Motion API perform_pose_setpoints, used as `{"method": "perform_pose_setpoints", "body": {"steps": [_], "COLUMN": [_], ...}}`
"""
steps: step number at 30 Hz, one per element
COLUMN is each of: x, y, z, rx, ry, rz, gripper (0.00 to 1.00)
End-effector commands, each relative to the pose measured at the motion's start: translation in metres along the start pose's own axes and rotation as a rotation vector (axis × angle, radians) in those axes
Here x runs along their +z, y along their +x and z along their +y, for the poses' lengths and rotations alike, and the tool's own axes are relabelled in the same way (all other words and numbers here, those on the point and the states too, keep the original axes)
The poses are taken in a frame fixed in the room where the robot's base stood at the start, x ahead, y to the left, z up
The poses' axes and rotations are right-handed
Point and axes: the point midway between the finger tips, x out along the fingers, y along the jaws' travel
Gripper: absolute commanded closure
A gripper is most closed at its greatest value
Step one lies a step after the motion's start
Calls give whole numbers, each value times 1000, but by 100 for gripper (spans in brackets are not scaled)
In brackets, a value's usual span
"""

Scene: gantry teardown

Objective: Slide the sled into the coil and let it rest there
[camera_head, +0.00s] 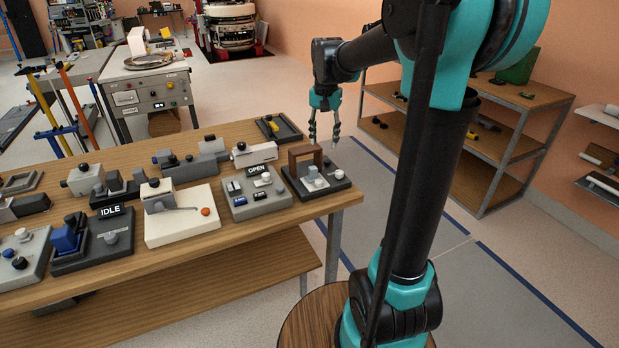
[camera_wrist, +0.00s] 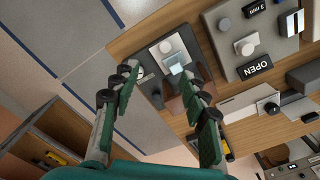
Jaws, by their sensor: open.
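The coil appears to be the brown arch (camera_head: 306,157) on a black base (camera_head: 337,184) at the right end of the workbench. The sled appears to be the small grey-white piece with a pale knob (camera_head: 313,173), just in front of the arch. In the wrist view, the pale knob (camera_wrist: 176,68) lies between the fingers' lines of sight, and the brown arch (camera_wrist: 181,103) is partly hidden behind a finger. My gripper (camera_head: 323,136) is open and empty. It hangs above and behind the base, apart from the sled.
A grey panel with an OPEN sign (camera_head: 254,197) stands left of the base, with a white block fixture (camera_head: 182,218) beyond. The workbench (camera_head: 345,194) ends just right of the base. A dark tray (camera_head: 278,129) lies behind. Wooden shelves (camera_head: 483,150) stand at right, across clear floor.

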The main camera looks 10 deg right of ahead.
Motion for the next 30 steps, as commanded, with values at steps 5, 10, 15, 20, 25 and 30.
{"method": "perform_pose_setpoints", "body": {"steps": [5, 10, 15, 20, 25, 30], "x": [-11, -11, -10, -10, -8, -8], "y": [-10, 5, 36, 68, 102, 132], "z": [-10, -10, -10, -9, -8, -8], "rx": [15, 15, 15, 15, 15, 15], "ry": [34, 36, 35, 35, 35, 35], "rz": [-24, -25, -24, -24, -24, -24], "gripper": [55, 55, 55, 55, 55, 55]}}
